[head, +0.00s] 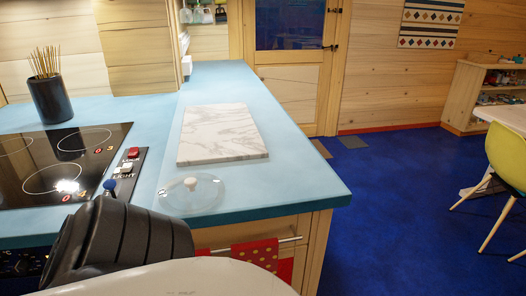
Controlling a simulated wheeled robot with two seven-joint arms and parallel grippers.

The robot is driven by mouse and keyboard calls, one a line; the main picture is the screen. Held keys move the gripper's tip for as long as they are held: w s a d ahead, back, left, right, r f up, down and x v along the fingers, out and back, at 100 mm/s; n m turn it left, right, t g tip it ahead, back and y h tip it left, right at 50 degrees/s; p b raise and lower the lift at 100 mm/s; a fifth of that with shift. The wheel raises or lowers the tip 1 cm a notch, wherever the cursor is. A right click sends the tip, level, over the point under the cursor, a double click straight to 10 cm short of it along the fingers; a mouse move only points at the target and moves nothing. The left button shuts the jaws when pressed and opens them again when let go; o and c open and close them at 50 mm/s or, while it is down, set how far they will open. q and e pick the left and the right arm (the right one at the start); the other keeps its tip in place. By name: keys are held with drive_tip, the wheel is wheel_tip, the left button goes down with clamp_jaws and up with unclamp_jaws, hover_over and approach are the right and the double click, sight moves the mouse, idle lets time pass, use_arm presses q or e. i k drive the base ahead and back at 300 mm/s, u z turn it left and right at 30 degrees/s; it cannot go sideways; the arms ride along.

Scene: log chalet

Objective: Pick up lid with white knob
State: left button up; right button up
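A round clear glass lid (206,197) with a white knob (191,183) lies flat on the blue countertop (307,194), near its front edge. The lid is in front of a white marble board and right of the black cooktop. A dark arm part of mine stands at the lower left, just left of the lid in the picture. Neither of my grippers shows in the head view.
The marble board (221,134) lies behind the lid. The cooktop (58,163) with its switch panel (126,172) is at the left, with a dark pot of sticks (50,99) behind it. A red towel (257,254) hangs on a rail below the counter edge. Blue floor is open at right.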

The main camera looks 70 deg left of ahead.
sight(194, 193)
drive_tip(key=i, duration=1.75)
drive_tip(key=u, duration=4.2)
